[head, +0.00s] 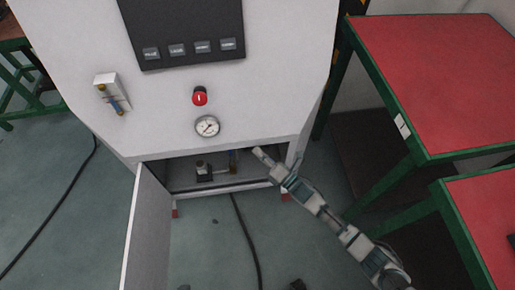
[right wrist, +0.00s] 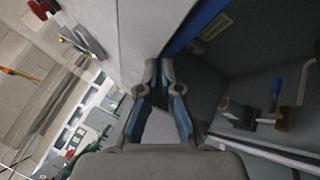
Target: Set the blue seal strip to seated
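The blue seal strip (right wrist: 207,22) shows in the right wrist view as a blue band slanting along the edge of the cabinet opening. Its lower end comes down close to my right fingertips. My right gripper (right wrist: 159,68) has its two fingers drawn together, with at most a thin dark gap between the tips. I cannot tell whether the tips touch the strip. In the head view my right gripper (head: 259,152) is at the upper right of the low cabinet opening. I cannot make out the strip there. My left gripper is out of view.
The white cabinet's door (head: 147,228) hangs open at the left. A small valve with a blue handle (head: 232,158) stands inside. A gauge (head: 207,126) and red button (head: 200,96) are above. Red-topped tables (head: 440,70) stand right. A black cable (head: 246,240) crosses the floor.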

